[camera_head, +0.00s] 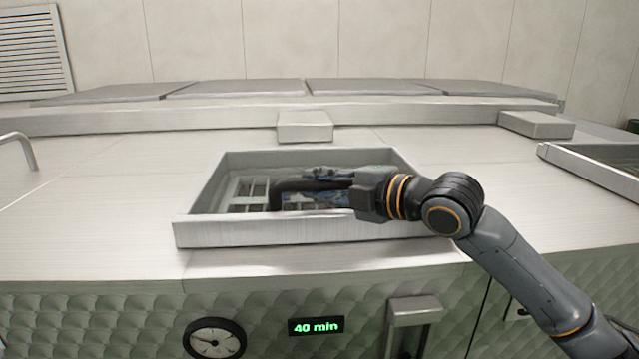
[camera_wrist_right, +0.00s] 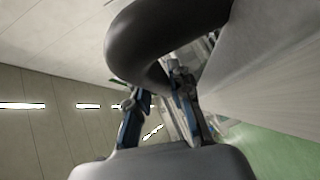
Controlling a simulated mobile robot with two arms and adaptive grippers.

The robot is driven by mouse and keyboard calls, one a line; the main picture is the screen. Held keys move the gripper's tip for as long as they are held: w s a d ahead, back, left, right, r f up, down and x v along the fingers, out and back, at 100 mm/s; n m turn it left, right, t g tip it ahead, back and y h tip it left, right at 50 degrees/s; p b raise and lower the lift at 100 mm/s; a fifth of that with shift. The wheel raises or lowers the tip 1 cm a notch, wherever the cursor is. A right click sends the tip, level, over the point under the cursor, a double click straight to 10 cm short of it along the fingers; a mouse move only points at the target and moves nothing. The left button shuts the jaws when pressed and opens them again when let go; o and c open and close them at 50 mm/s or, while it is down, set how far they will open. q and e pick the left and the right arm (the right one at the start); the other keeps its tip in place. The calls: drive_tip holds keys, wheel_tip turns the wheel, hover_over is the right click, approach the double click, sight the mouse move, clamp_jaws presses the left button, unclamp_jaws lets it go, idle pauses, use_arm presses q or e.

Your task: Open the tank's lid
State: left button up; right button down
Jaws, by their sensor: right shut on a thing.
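The tank (camera_head: 90,205) is a long brushed-steel body with a quilted front. A raised steel frame (camera_head: 300,232) stands on its top, around a grated area (camera_head: 248,192). A thick dark curved handle (camera_head: 288,188) shows inside the frame. It also looms large in the right wrist view (camera_wrist_right: 165,25). My right gripper (camera_head: 330,187) reaches in from the right and is shut on this handle, its blue-sided fingers (camera_wrist_right: 160,100) beside the bar. My arm and gripper hide part of the frame's right side. I cannot tell the lid's exact angle. My left gripper is out of view.
Steel blocks (camera_head: 305,127) sit behind the frame, with grey panels (camera_head: 235,88) along the back. Another raised frame (camera_head: 595,172) is at the right. A dial (camera_head: 214,341) and a green "40 min" display (camera_head: 316,326) are on the front. The top left of the frame is clear.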

drive_tip(key=shift+w+r+p, duration=0.2)
drive_tip(key=shift+r+p, duration=0.65)
drive_tip(key=shift+r, duration=0.4)
drive_tip(key=w+r+m+g+h+p, duration=0.1)
drive_tip(key=w+r+p, duration=0.3)
drive_tip(key=r, duration=0.5)
drive_tip(key=w+r+m+g+h+p, duration=0.1)
drive_tip(key=w+r+m+g+p, duration=0.1)
drive_tip(key=w+r, duration=0.4)
drive_tip(key=shift+w+r+m+g+p, duration=0.3)
drive_tip(key=shift+r+g+p, duration=0.7)
drive_tip(key=shift+r, duration=0.95)
